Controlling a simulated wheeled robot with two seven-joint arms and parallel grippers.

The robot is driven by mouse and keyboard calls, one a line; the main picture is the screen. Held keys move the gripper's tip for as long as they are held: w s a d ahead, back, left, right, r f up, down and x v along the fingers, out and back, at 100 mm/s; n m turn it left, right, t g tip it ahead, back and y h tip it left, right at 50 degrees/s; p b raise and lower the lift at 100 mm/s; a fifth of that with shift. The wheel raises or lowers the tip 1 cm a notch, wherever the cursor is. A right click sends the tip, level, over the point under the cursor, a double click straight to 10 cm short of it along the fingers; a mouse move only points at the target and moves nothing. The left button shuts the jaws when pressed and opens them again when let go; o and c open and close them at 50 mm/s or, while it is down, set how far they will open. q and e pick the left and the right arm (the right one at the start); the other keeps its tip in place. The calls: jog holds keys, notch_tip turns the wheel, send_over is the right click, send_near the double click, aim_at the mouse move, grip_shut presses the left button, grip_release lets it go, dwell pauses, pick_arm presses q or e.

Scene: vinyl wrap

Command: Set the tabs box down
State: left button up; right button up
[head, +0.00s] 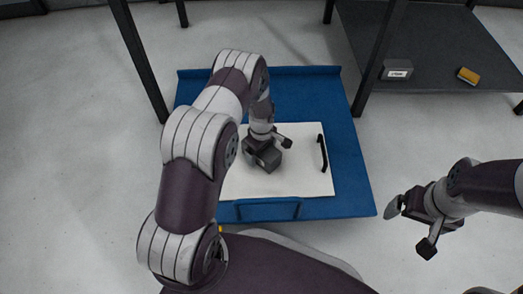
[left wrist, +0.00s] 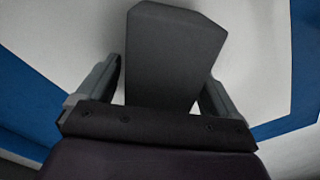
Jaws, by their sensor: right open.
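My left gripper (head: 268,147) points down over a white panel (head: 300,172) on a blue sheet. A dark grey box (head: 265,160), taken as the tabs box, sits between its fingers, over the panel. The left wrist view shows this box (left wrist: 170,55) tilted between the two fingers (left wrist: 160,85), which close on its sides. Its underside is hidden, so I cannot tell whether it touches the panel. No label on it is visible. My right gripper (head: 412,228) is open and empty above the floor at the right.
A black bar handle (head: 322,153) stands on the panel, right of the box. The blue sheet (head: 350,185) surrounds the panel. A dark shelf (head: 440,40) at the upper right holds a grey labelled box (head: 397,70) and a yellow block (head: 468,76). The panel's lower right is clear.

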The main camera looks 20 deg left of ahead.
pick_arm(q)
notch_tip(320, 180, up, 12)
jog(key=p, duration=0.8)
jog(key=s+d+r+m, duration=0.2)
jog(key=s+r+m, duration=0.15)
jog(key=r, duration=0.45)
jog(key=s+d+r+m, duration=0.1)
jog(key=s+r+m, duration=0.25)
jog(key=r, duration=0.45)
jog(key=s+d+r+m+t, duration=0.1)
jog(key=s+r+m, duration=0.25)
jog(key=s, duration=0.25)
jog(key=s+d+r+m, duration=0.1)
jog(key=s+r+m, duration=0.2)
jog(key=s+m, duration=0.15)
notch_tip(320, 180, up, 47)
jog(key=p, duration=4.7)
jog(key=shift+s+f+n, duration=0.2)
jog(key=shift+s+n, duration=0.1)
